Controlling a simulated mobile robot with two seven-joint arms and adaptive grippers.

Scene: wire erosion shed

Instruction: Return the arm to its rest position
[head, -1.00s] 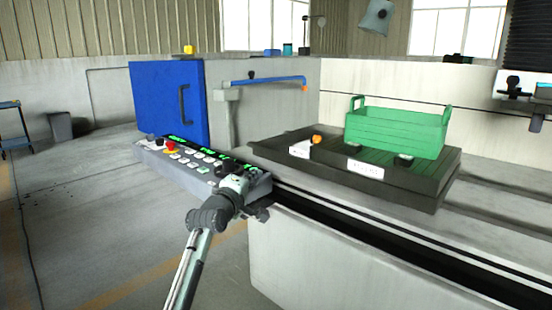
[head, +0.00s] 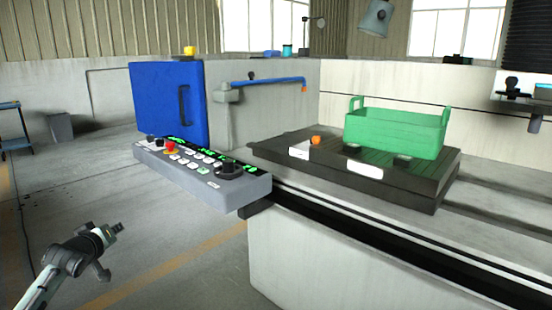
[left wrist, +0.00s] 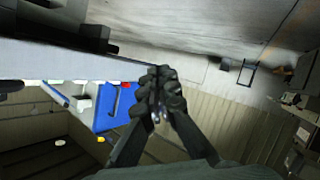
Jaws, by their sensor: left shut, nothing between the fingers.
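My left arm comes in at the lower left of the head view. Its gripper (head: 112,231) is over the open floor, to the left of and apart from the control panel (head: 200,172). In the left wrist view the fingers (left wrist: 158,95) are together with nothing between them. The panel has a red button (head: 171,147), several white keys, green lit marks and a black knob (head: 229,168). My right gripper does not show in either view.
A blue door (head: 160,105) stands behind the panel. A green crate (head: 398,135) sits on a dark slotted plate (head: 430,190) on the pale machine bed. A blue cart (head: 14,128) and a grey bin (head: 62,126) stand far left.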

